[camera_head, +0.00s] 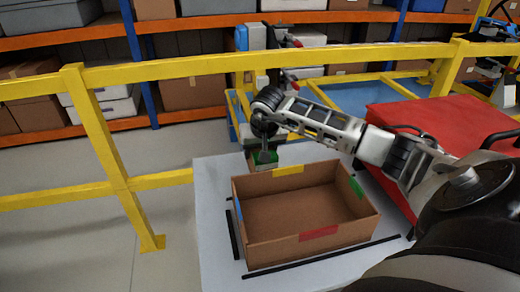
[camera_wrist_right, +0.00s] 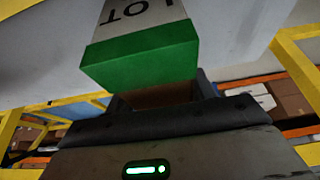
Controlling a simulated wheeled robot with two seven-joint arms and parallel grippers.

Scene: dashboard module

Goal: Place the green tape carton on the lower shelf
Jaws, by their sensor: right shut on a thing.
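My right gripper (camera_head: 265,156) is shut on the green tape carton (camera_head: 254,163), just beyond the far left corner of the open cardboard box in the head view. The gripper hides part of the carton there. In the right wrist view the carton (camera_wrist_right: 140,58) shows a wide green band, a pale label with dark letters, and a brown part close to the dark jaws. Orange-edged rack shelves stand at the back; a lower shelf edge (camera_head: 185,116) runs behind the yellow railing. My left gripper is not in view.
The open cardboard box (camera_head: 258,254) looks empty and has coloured tape on its rim. It stands on a pale table (camera_head: 214,240) with black strips. A yellow railing (camera_head: 180,68) crosses before the racks. A red case (camera_head: 435,112) is at right. Grey floor is clear at left.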

